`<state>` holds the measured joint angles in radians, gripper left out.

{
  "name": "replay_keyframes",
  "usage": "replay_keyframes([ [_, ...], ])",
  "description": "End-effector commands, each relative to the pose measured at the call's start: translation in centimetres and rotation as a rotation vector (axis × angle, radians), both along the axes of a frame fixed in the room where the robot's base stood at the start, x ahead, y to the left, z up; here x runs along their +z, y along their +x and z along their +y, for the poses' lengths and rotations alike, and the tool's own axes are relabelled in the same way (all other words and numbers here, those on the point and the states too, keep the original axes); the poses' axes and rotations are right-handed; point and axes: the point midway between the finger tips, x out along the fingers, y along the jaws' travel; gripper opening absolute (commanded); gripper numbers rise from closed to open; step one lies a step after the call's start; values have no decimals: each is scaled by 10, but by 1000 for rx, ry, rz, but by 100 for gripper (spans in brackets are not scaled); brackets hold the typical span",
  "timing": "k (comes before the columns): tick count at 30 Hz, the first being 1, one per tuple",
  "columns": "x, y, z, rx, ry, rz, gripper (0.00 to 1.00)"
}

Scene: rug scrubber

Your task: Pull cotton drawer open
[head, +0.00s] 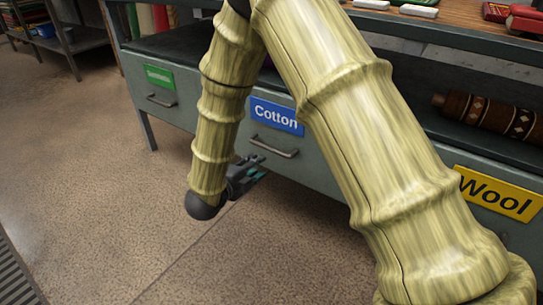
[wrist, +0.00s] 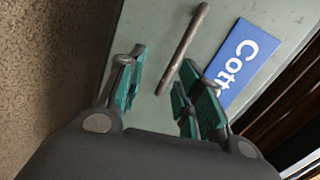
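The cotton drawer has a grey-green front with a blue "Cotton" label (head: 277,115) and a dark metal bar handle (head: 274,147) below it. The label (wrist: 242,64) and the handle (wrist: 182,48) also show in the wrist view. My gripper (head: 252,171) is low, just left of and in front of the handle. In the wrist view my gripper (wrist: 158,88) has its teal-padded fingers spread apart, one on each side of the handle's line. The near end of the handle reaches the gap between the fingertips; contact cannot be told. The drawer looks closed.
A drawer with a green label (head: 159,77) is to the left, and a yellow "Wool" label (head: 499,194) is to the right. A patterned roll (head: 490,115) lies on the shelf above. The floor (head: 120,200) in front is clear.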

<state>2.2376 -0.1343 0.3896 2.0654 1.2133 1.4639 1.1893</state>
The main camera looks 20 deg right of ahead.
Motion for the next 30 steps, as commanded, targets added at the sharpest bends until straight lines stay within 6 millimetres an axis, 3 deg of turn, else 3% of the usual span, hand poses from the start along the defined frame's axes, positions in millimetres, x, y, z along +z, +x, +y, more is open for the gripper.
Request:
replay_keyframes([
  [3,18,1,7,-69,32,-91,35],
  [7,24,3,6,-98,46,-127,35],
  [30,3,62,-71,-97,45,-125,35],
])
